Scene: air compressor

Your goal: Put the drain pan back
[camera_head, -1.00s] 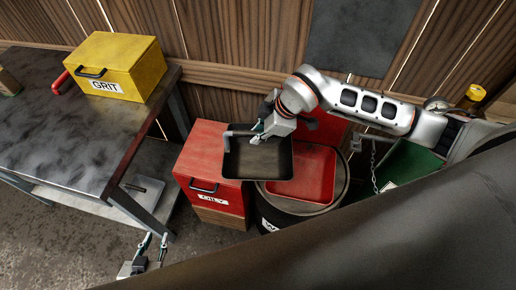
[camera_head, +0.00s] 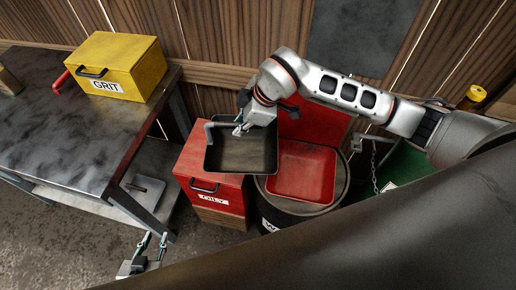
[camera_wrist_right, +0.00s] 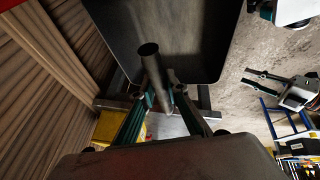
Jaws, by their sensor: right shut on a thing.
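The drain pan (camera_head: 243,153) is a dark, shallow rectangular tray with a grey bar handle. In the head view it is held above the red OILY box, left of the drum. My right gripper (camera_head: 240,129) is shut on the handle. In the right wrist view the handle (camera_wrist_right: 152,62) stands between the fingers (camera_wrist_right: 163,92), and the pan (camera_wrist_right: 205,40) fills the upper middle. My left gripper (camera_head: 152,245) is low at the lower left, empty, its fingers apart. It also shows at the right of the wrist view (camera_wrist_right: 262,78).
The red OILY box (camera_head: 213,196) stands beside a dark drum (camera_head: 328,207) with a red tray (camera_head: 303,171) on top. A metal workbench (camera_head: 60,140) with a yellow GRIT box (camera_head: 122,65) is at left. A green container (camera_head: 405,168) is at right. A wooden wall runs behind.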

